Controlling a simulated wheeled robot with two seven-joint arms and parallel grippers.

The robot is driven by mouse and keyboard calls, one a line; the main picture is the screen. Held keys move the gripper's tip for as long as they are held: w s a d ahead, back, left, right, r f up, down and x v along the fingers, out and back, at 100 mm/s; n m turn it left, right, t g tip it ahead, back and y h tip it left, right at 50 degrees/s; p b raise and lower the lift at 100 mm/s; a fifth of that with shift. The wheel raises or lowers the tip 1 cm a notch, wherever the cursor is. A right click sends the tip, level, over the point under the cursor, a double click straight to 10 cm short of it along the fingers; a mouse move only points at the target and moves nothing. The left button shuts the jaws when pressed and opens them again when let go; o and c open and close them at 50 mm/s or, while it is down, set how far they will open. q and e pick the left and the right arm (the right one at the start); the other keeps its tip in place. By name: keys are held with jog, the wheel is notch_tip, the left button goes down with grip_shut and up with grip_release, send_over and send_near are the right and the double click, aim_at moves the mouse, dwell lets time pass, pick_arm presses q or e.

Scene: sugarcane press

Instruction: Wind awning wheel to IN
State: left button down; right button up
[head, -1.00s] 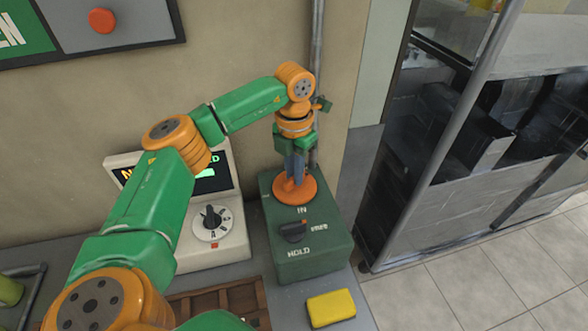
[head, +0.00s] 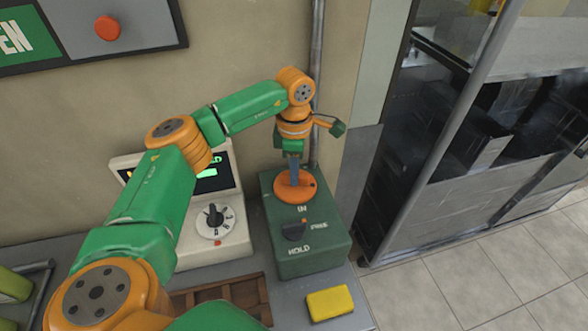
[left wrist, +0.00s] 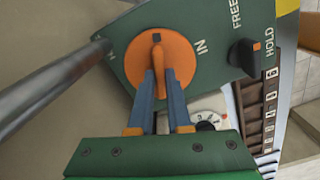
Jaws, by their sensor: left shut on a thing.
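The orange awning wheel (head: 308,190) lies flat on top of the green box (head: 322,245), with "IN" printed beside it. It also shows in the left wrist view (left wrist: 186,62), with a raised orange grip bar across its middle. My left gripper (head: 294,180) points down at the wheel. In the left wrist view its blue-grey fingers (left wrist: 158,84) are shut on this bar, one on each side. A black knob (head: 294,230) with an orange tip sits on the same box, between the labels "FREE" and "HOLD". My right gripper is in neither current view.
A white console (head: 215,240) with a lettered dial (head: 215,222) and a screen stands left of the box. A yellow block (head: 330,302) lies in front. A brown slatted tray (head: 228,296) is front left. A grey pipe (head: 317,60) runs up the wall behind.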

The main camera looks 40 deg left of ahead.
pick_arm(q)
jog(key=m, duration=1.3)
jog(key=shift+f+m, duration=0.15)
jog(key=shift+m, duration=0.25)
jog(key=shift+d, duration=0.1)
jog(key=c, duration=0.9)
grip_release()
jog(key=shift+o, duration=0.2)
notch_tip(320, 180, up, 7)
jog(key=shift+r+b, duration=0.15)
jog(key=shift+b, duration=0.25)
